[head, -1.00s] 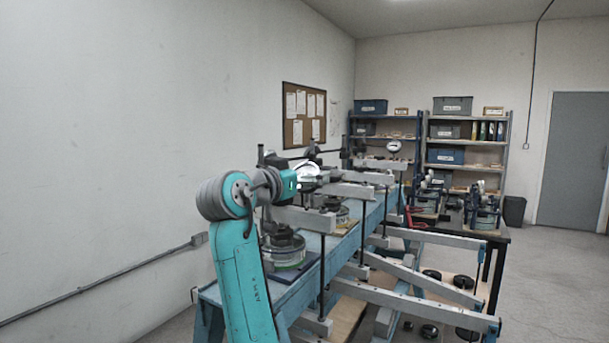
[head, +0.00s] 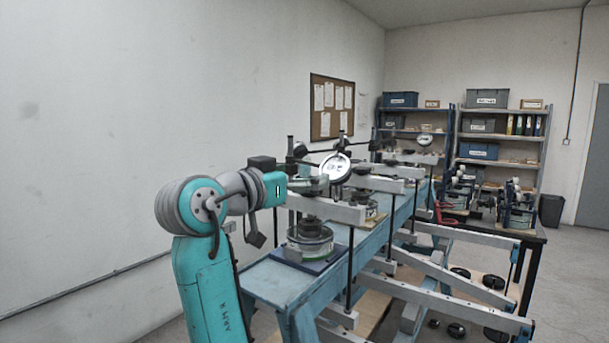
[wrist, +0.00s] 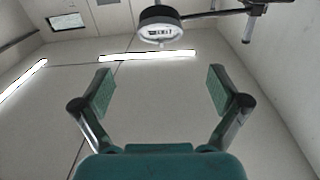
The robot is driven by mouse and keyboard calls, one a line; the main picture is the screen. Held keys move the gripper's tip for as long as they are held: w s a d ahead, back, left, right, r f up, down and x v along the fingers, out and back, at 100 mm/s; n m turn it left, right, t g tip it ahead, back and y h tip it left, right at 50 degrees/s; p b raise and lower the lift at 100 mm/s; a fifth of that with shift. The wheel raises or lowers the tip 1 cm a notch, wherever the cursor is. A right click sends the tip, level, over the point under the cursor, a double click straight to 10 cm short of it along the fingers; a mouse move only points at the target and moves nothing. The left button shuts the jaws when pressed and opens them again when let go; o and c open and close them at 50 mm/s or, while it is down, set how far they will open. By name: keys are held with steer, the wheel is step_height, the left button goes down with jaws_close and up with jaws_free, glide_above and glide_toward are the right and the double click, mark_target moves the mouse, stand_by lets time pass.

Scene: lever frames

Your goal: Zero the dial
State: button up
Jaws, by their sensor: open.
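A round white-faced dial (head: 335,167) stands upright above the near lever frame, held by a thin rod. Its reading is too small to tell. Another dial (head: 425,140) shows farther back. In the wrist view a dial (wrist: 160,28) is seen from below at the top, beyond my fingertips and apart from them. My gripper (wrist: 160,90) is open, with nothing between its two green-padded fingers. In the head view my wrist is left of the near dial, and the fingers cannot be made out clearly.
The blue bench (head: 283,283) carries several lever frames with grey beams (head: 327,208) and round cells (head: 310,241). Upright black rods stand close to the beams. In the wrist view a dark arm (wrist: 222,14) extends right from the dial. Space between my fingers is clear.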

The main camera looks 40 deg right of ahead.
mark_target(334, 167)
steer(key=x, duration=1.2)
steer(key=shift+w+d, duration=0.1)
steer(key=shift+d, duration=0.15)
steer(key=shift+f, duration=0.1)
steer(key=c, duration=1.1)
